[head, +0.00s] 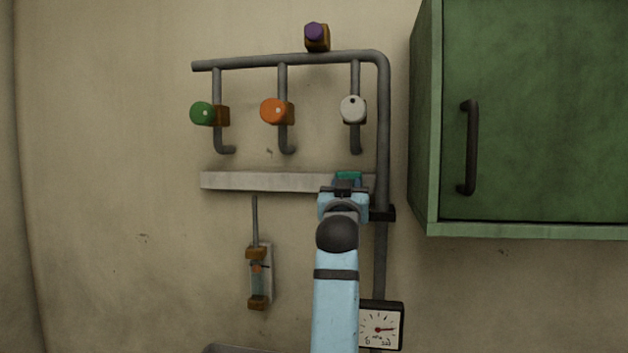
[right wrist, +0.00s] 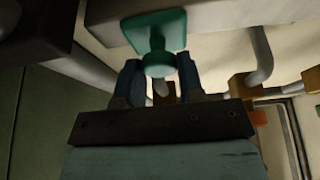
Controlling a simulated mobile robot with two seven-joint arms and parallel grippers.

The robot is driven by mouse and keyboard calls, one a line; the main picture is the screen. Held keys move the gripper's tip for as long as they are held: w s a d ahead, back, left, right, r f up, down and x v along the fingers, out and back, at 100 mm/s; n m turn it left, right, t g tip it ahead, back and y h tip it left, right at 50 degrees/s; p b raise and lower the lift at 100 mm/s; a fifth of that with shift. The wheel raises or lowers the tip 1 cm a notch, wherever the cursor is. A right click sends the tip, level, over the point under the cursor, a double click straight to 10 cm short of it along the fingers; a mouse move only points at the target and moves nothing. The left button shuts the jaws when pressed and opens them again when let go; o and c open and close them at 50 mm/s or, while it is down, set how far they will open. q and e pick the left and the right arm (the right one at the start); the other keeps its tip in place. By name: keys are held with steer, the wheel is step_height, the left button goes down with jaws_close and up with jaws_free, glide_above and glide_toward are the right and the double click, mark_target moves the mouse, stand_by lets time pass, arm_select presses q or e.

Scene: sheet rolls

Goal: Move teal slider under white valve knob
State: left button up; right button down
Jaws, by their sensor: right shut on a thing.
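The teal slider (head: 348,175) is at the right part of the pale rail (head: 255,181), mostly hidden behind my right gripper (head: 346,186) in the head view. The white valve knob (head: 353,109) is above it, nearly in line and perhaps slightly to the right. In the right wrist view, the teal slider (right wrist: 155,27) shows its plate and round grip. My right gripper's blue fingers (right wrist: 160,84) stand on either side of that grip and are shut on it. My left gripper is not in view.
An orange knob (head: 274,111) and a green knob (head: 202,113) are on pipes to the left, with a purple knob (head: 315,31) above. A green cabinet (head: 535,115) juts out at right. A gauge (head: 381,326) and a glass tube fitting (head: 258,279) are below.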

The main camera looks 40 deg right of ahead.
steer(key=shift+s+d, duration=0.45)
steer(key=shift+s, duration=0.15)
steer(key=c, duration=0.8)
jaws_free()
steer(key=shift+o, duration=0.2)
steer(key=shift+w+a, duration=0.1)
steer(key=shift+w, duration=0.05)
